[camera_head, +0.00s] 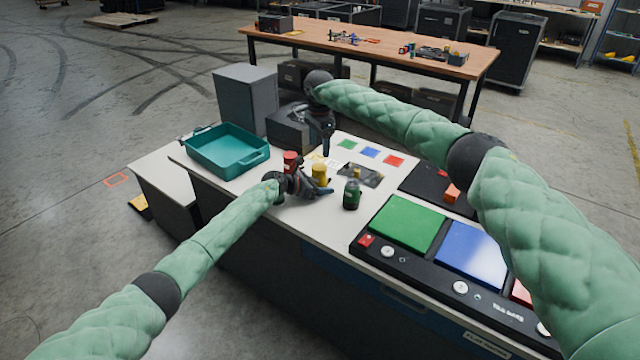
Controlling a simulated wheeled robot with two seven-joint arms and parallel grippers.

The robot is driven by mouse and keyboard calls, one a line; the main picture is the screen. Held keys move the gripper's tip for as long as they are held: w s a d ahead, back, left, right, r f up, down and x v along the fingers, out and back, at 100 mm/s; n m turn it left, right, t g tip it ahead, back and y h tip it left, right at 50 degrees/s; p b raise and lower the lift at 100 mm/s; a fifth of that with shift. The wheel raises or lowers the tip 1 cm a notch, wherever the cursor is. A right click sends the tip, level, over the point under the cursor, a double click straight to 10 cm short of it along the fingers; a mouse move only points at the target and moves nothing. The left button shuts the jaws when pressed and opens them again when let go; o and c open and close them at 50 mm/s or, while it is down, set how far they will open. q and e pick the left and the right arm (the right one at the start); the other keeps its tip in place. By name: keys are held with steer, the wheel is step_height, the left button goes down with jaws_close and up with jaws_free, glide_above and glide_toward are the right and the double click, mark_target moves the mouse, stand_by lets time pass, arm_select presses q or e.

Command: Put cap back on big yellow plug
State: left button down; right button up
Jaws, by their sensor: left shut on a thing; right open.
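A yellow cylinder (319,172), which looks like the big yellow plug, is upright at the middle of the near bench. My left gripper (322,190) is low over the bench and shut at this yellow cylinder, partly covering it. My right gripper (326,152) points down just above and behind the yellow cylinder. It is open, with no object visible in it. I cannot make out a separate cap. A small yellow piece (357,174) on a dark plate (366,179) to the right is too small to identify.
A red cylinder (290,158) stands just left of the yellow one. A dark green canister (351,195) stands to the right. A teal tray (228,150) is at the bench's left end, a grey box (246,98) behind it. A panel with green (407,222) and blue pads lies right.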

mark_target(319, 166)
steer(key=n, duration=0.9)
steer(key=shift+f, duration=0.1)
steer(key=shift+f, duration=3.95)
steer(key=shift+c, duration=0.5)
